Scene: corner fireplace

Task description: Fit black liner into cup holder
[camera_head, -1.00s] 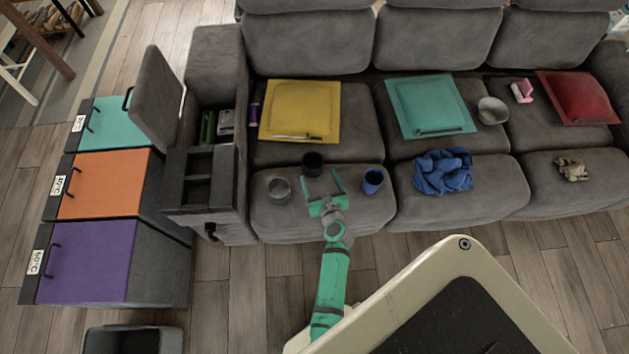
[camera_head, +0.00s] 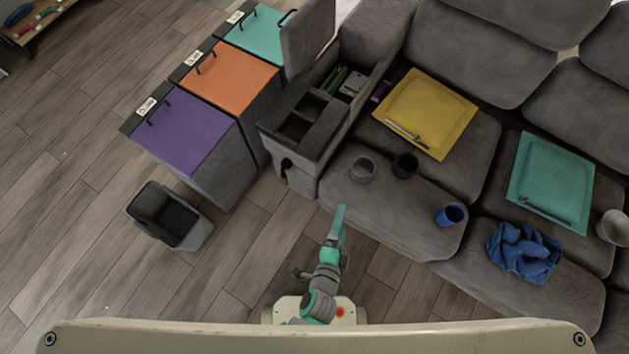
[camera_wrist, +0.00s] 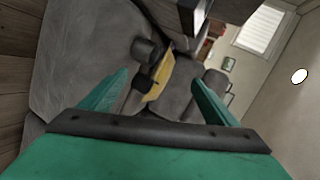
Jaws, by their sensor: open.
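The black liner (camera_head: 405,166) looks like a black cup and stands on the sofa's left seat, right of a grey metal cup (camera_head: 362,169). The cup holder (camera_head: 311,151) is the dark armrest console with square openings, left of the cups. My gripper (camera_head: 339,212) is open and empty in front of the seat's front edge, apart from the liner. In the wrist view its two green fingers (camera_wrist: 160,77) are spread.
A blue cup (camera_head: 450,214) and a blue cloth (camera_head: 524,252) lie to the right on the seats. A purple-topped bin (camera_head: 180,138) and an open grey bin (camera_head: 170,216) stand left. The floor between is clear.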

